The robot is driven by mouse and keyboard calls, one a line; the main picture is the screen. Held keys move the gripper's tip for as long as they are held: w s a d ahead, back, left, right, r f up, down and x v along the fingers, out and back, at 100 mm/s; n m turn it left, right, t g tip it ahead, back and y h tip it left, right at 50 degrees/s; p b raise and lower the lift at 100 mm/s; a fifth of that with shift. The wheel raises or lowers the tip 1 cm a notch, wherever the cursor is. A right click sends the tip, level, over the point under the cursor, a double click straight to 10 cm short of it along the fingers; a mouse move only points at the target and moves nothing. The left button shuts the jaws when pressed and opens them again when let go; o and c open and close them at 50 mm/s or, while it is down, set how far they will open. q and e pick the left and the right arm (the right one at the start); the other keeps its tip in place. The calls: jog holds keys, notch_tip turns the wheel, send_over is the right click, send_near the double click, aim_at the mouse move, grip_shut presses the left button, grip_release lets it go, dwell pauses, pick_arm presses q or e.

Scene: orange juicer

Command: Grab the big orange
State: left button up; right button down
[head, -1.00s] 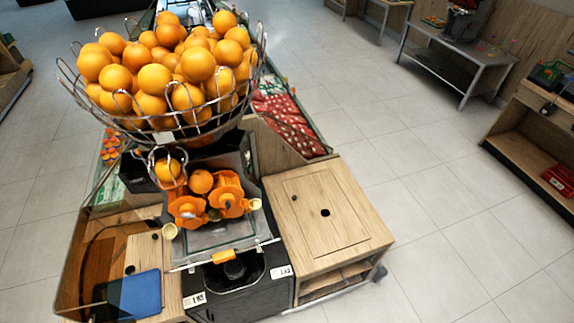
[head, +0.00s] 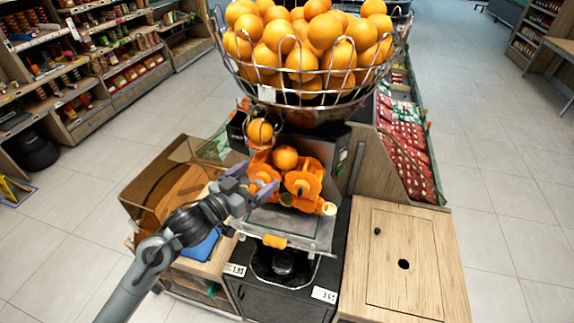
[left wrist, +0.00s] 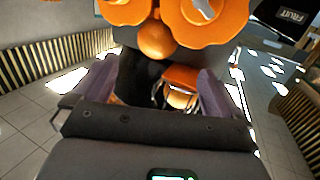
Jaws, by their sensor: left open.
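Many oranges (head: 303,36) fill a wire basket (head: 345,95) at the top of the juicer in the head view. One orange (head: 260,131) sits in the wire chute below, and another (head: 285,158) rests above the orange juicing wheels (head: 303,184). I cannot tell which is the big orange. My left gripper (head: 254,180) is open and empty, in front of the left juicing wheel. In the left wrist view the open fingers (left wrist: 157,85) point toward the juicer, with an orange ball-shaped part (left wrist: 156,40) and orange wheels above them. My right gripper is not in view.
A wooden cabinet (head: 400,260) stands right of the juicer, and a wooden box-like counter (head: 165,190) stands left. Two price tags (head: 324,294) sit on the black base. Stocked shelves (head: 95,60) line the far left. Open floor (head: 490,130) lies to the right.

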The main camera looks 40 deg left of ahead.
aim_at(278, 161)
pick_arm(q)
jog(key=w, duration=0.4)
jog(key=shift+w+a+r+p, duration=0.1)
jog(key=shift+w+r+p, duration=0.15)
jog(key=shift+p, duration=0.15)
jog(key=shift+w+f, duration=0.1)
jog(key=shift+w, duration=0.35)
jog(key=w, duration=0.1)
jog(key=w+p, duration=0.1)
jog(key=w, duration=0.2)
jog(key=shift+w+d+f+p, duration=0.15)
jog(key=shift+d+f+p, duration=0.05)
jog(key=shift+d+p, duration=0.1)
jog(key=shift+w+f, duration=0.15)
jog(key=shift+w, duration=0.3)
jog(key=shift+c, duration=0.5)
jog(key=c, duration=0.9)
jog(key=shift+c, duration=0.7)
